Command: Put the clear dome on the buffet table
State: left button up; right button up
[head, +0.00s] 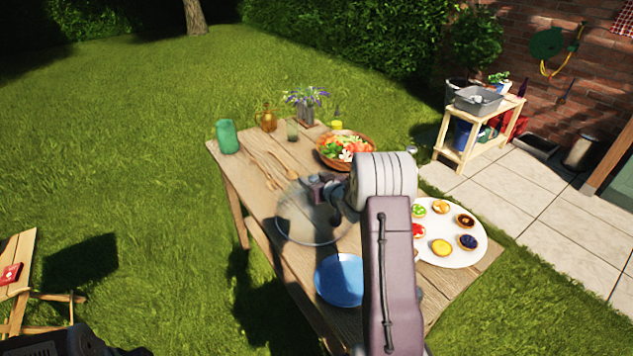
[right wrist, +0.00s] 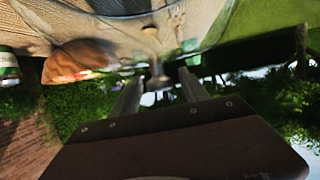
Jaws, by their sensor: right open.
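The clear dome (head: 298,228) is on the wooden buffet table (head: 262,205), between the wooden utensils and the blue plate. Its see-through wall also fills the top of the right wrist view (right wrist: 205,38). My right gripper (head: 322,187) is open at the top of the dome. In the right wrist view its two fingers (right wrist: 160,84) stand apart, with the dome's knob (right wrist: 157,78) showing between them. Whether the fingers touch the knob I cannot tell. My right forearm hides part of the table and the plate of tarts. My left gripper is not in view.
A blue plate (head: 339,281) lies in front of the dome. A white platter of tarts (head: 462,252) is to the right, a salad bowl (head: 345,152) behind.

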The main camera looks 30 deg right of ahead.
jog(key=shift+s+r, duration=0.25)
jog(key=shift+s, duration=0.15)
jog(key=v, duration=1.1)
jog(key=shift+s, duration=0.1)
jog(key=s+a+f+g, duration=0.5)
jog(key=s+a+g, duration=0.1)
jog(key=s+a, duration=0.3)
jog(key=s+a+f+g+y, duration=0.1)
jog(key=s+a+f+g, duration=0.4)
jog(key=s+a, duration=0.5)
jog(key=shift+s+g, duration=0.9)
jog(key=shift+s, duration=0.3)
